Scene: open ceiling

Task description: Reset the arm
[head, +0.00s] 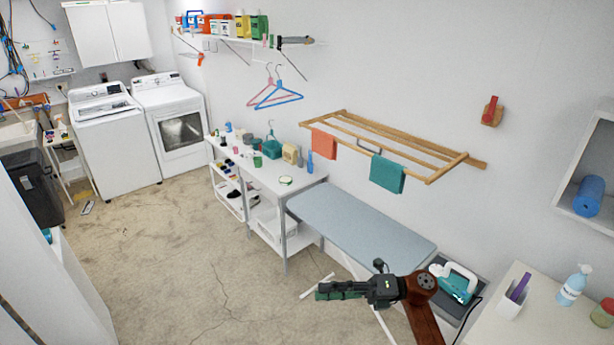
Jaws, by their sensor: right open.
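My right arm comes in from the bottom right, in front of the ironing board's near end. Its gripper (338,290) points left, over the floor beside the grey-blue ironing board (350,222). The gripper is open, and I see nothing between its fingers. My left gripper is not in view.
A teal iron (458,284) stands on a dark surface right of my arm. A white counter (541,320) with a spray bottle (573,285) is at the lower right. A wooden drying rack (395,146) juts from the wall. Open floor (190,250) lies to the left.

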